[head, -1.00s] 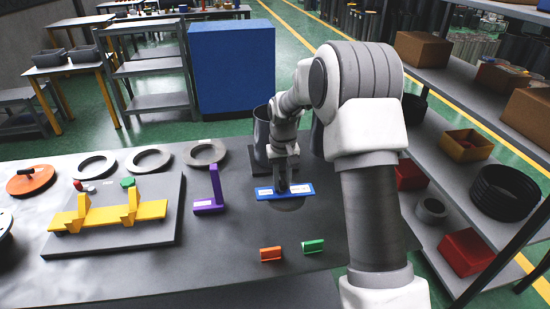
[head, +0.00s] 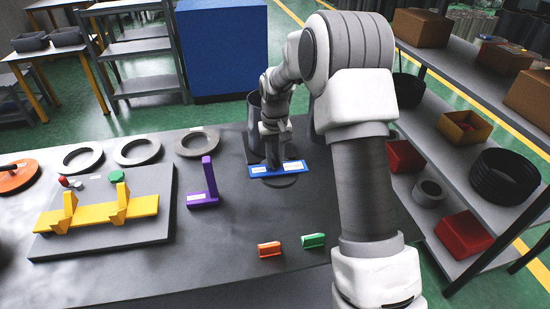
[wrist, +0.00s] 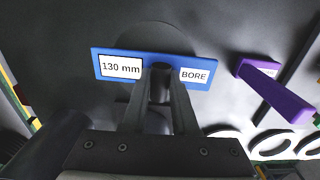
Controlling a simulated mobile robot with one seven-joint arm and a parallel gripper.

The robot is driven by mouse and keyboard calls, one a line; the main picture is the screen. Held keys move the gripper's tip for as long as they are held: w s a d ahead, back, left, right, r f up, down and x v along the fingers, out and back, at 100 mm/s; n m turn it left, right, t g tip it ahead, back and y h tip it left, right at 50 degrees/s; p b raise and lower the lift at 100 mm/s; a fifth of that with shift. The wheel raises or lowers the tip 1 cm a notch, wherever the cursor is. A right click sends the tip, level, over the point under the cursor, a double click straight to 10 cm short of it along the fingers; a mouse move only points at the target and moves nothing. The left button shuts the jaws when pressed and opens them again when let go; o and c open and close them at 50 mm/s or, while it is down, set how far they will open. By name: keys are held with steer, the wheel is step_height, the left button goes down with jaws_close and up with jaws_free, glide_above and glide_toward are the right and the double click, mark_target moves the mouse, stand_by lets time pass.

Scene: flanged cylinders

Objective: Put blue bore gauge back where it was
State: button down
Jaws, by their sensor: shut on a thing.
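The blue bore gauge (head: 279,170) is a flat blue bar with white labels. In the wrist view it (wrist: 150,55) reads "130 mm" and "BORE". My gripper (head: 273,165) is shut on the middle of the bar, and its fingers (wrist: 160,75) cover the part between the labels. A dark round patch shows under the bar; I cannot tell if it is shadow or part of the gauge, nor whether the gauge touches the table.
An upright purple gauge (head: 208,185) stands left of my gripper. Orange (head: 269,249) and green (head: 313,240) pieces lie nearer. A yellow stand (head: 100,213) rests on a grey plate at left. Grey rings (head: 197,142) lie behind, and a dark cylinder (head: 254,110) stands close behind my gripper.

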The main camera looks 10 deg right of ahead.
mark_target(275, 171)
steer(key=shift+a, duration=0.1)
steer(key=shift+s+h, duration=0.1)
steer(key=shift+h, duration=0.3)
steer(key=shift+f+b, duration=1.95)
steer(key=shift+f, duration=0.85)
steer(key=shift+f+b, duration=0.85)
steer(key=shift+f, duration=0.55)
steer(key=c, duration=0.6)
jaws_free()
